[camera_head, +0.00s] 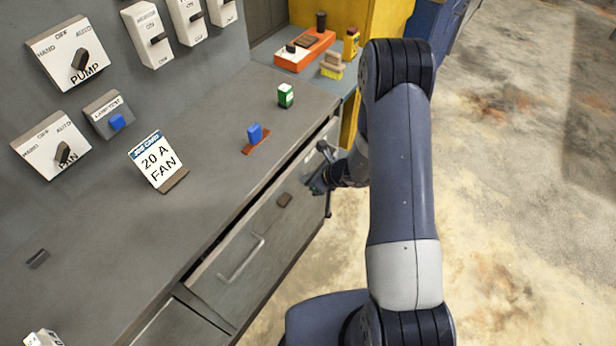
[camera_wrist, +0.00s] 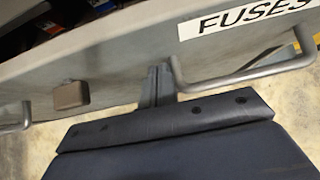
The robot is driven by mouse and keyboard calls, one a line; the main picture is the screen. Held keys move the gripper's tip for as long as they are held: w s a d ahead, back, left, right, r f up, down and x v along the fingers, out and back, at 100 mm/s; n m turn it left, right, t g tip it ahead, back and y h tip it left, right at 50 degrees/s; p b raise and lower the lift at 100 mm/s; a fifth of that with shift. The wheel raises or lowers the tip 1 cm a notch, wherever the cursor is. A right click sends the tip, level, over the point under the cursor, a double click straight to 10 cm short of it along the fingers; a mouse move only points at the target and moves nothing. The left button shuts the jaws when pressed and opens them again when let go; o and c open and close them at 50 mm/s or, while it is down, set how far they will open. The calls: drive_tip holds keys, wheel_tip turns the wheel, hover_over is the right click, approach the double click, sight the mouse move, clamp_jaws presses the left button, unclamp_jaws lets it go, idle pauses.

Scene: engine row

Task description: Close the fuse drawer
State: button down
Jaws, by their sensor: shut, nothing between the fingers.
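The fuse drawer (camera_head: 262,225) is in the grey cabinet under the counter. It stands partly open, with a dark gap behind its front's top edge. In the wrist view its front (camera_wrist: 120,62) bears a white FUSES label (camera_wrist: 240,18), with a bar handle (camera_wrist: 245,78) below. A brown block (camera_wrist: 70,95) and another handle (camera_wrist: 14,122) are on the front further left. My gripper (camera_wrist: 157,72) is shut and empty at the front, by the handle's left end; I cannot tell whether it touches. In the head view my gripper (camera_head: 320,186) is small and partly hidden by my arm.
A job card reading 20 A FAN (camera_head: 158,163), a blue fuse-like piece (camera_head: 256,134) and a green-and-white piece (camera_head: 286,95) stand on the counter (camera_head: 190,220). Switch boxes are on the wall panel. An orange tray (camera_head: 305,50) is at the back. Floor right of the cabinet is clear.

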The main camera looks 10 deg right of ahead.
sight(300, 170)
drive_tip(key=w+a+b, duration=0.1)
drive_tip(key=w+a, duration=0.1)
drive_tip(key=a, duration=0.1)
drive_tip(key=shift+w+a+f, duration=0.1)
drive_tip(key=shift+w+a, duration=0.05)
drive_tip(key=shift+w, duration=0.25)
drive_tip(key=shift+w+r, duration=0.1)
drive_tip(key=shift+r, duration=0.1)
